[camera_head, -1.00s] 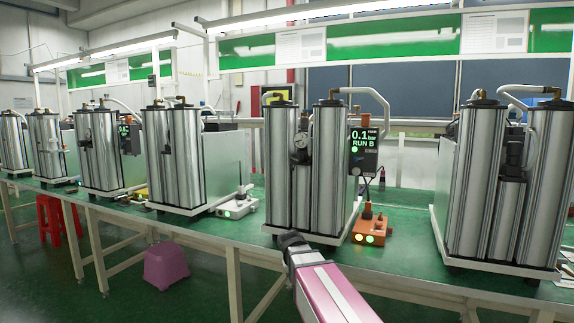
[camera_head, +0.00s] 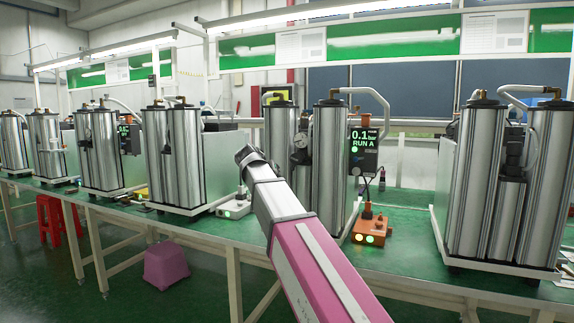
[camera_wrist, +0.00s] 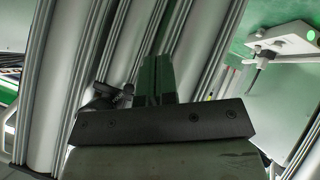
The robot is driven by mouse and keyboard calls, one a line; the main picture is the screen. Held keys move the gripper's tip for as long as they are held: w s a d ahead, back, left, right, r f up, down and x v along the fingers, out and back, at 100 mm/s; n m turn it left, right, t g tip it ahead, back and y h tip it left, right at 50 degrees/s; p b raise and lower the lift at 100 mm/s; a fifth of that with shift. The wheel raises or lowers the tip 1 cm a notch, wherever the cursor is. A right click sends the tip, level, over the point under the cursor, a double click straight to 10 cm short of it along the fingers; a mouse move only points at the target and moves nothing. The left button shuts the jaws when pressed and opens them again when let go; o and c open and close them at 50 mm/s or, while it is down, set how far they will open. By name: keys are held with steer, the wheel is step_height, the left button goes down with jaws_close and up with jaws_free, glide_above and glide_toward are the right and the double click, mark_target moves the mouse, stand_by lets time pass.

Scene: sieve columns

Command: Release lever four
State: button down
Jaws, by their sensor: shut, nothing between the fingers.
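The sieve column unit in the middle (camera_head: 330,150) has tall silver cylinders, and its display (camera_head: 365,145) reads 0.1 bar, RUN A. An orange box (camera_head: 371,230) with an upright lever (camera_head: 367,205) and two lit green lamps stands to its right. A white box (camera_head: 234,208) with a dark lever (camera_head: 241,186) stands to its left; a white box with a lever also shows at the upper right of the wrist view (camera_wrist: 285,37). I cannot read which lever is number four. My gripper (camera_wrist: 158,78) is shut and empty, in front of silver columns.
Another column unit (camera_head: 500,180) stands at the right, and several more stand along the green bench (camera_head: 400,262) to the left. A pink stool (camera_head: 166,265) and a red stool (camera_head: 58,220) are below the bench.

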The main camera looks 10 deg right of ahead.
steer(key=m+t+h, duration=0.1)
steer(key=m+h, duration=0.1)
glide_toward(287, 163)
steer(key=s+a+r, duration=0.2)
steer(key=s+r, duration=0.2)
steer(key=shift+w+r, duration=0.2)
steer(key=shift+w+d+f, duration=0.1)
steer(key=x, duration=0.9)
steer(key=shift+w+f, duration=0.1)
steer(key=shift+w, duration=0.15)
steer(key=f, duration=0.1)
steer(key=d+f, duration=0.1)
steer(key=f, duration=0.1)
steer(key=shift+d, duration=0.35)
steer(key=shift+d+f, duration=0.25)
steer(key=shift+f, duration=0.15)
